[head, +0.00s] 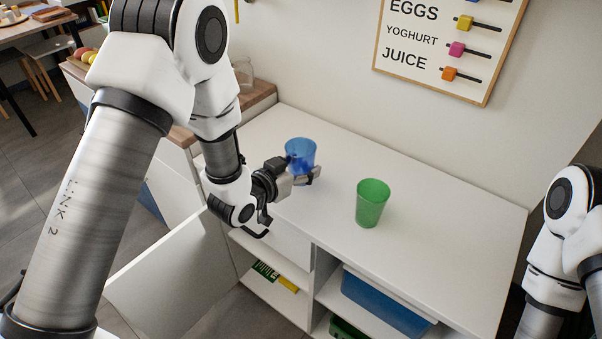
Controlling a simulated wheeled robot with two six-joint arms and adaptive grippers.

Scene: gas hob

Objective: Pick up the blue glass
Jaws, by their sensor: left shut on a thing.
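The blue glass (301,152) is a see-through tumbler above the white cabinet top, left of its middle. My left gripper (306,176) is shut on the lower part of the blue glass, reaching in from the left. The fingers hide part of the glass's base, and I cannot tell whether it touches the top. The glass looks upright. My right arm shows at the right edge, but its gripper is out of view.
A green glass (372,203) stands on the white cabinet top (440,235), right of the blue glass. An open cabinet door (165,275) juts out at the front left. A blue bin (385,305) sits on a shelf below. A framed list board (445,45) hangs on the wall.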

